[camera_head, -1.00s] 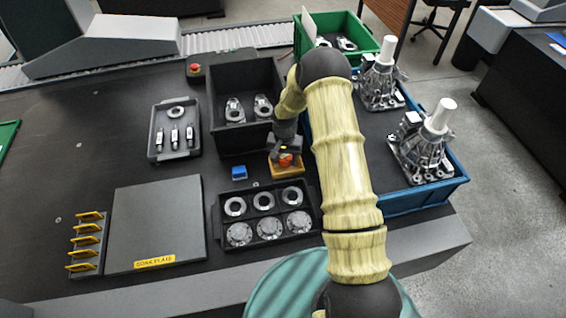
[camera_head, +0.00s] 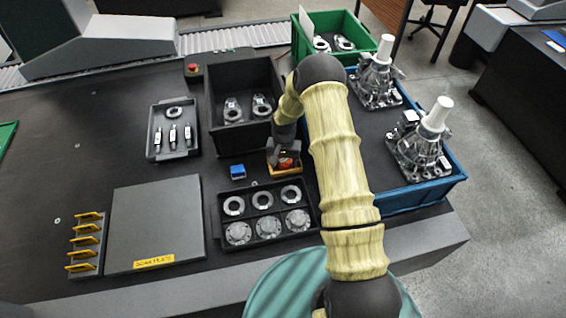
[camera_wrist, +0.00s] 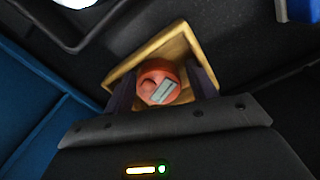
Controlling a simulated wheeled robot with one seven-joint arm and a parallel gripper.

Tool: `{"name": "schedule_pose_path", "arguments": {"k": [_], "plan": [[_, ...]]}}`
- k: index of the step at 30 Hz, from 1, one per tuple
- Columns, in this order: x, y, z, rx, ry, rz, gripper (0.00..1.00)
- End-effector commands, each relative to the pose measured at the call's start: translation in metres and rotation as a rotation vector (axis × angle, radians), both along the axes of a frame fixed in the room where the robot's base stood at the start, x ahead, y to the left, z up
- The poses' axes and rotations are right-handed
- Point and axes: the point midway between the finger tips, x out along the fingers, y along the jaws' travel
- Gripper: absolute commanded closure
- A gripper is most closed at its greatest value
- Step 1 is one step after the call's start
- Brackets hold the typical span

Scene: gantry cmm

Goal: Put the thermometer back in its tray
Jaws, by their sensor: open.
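The thermometer appears to be the round red-orange piece with a grey rectangular face (camera_wrist: 158,84). It also shows partly in the head view (camera_head: 287,163), mostly hidden by my gripper. It sits inside a small yellow tray (camera_wrist: 148,50), which shows in the head view (camera_head: 287,173) between the blue bin and a small blue block. My gripper (camera_wrist: 161,92) is open, with one dark finger on each side of the red piece. I cannot tell whether the fingers touch it. In the head view my gripper (camera_head: 284,158) is low, right over the yellow tray.
A small blue block (camera_head: 238,172) lies left of the tray. A black bin (camera_head: 241,80) stands behind, a tray of rings and discs (camera_head: 213,214) in front, and a blue bin (camera_head: 430,203) with castings to the right.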

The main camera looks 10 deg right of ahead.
Motion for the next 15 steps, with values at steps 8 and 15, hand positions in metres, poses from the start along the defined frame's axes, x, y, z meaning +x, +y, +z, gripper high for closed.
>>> {"name": "schedule_pose_path", "arguments": {"k": [8, 15], "plan": [[0.001, -0.003, 0.033, -0.001, -0.004, -0.004, 0.43], [0.001, -0.003, 0.078, 0.0, -0.004, -0.007, 0.43]]}}
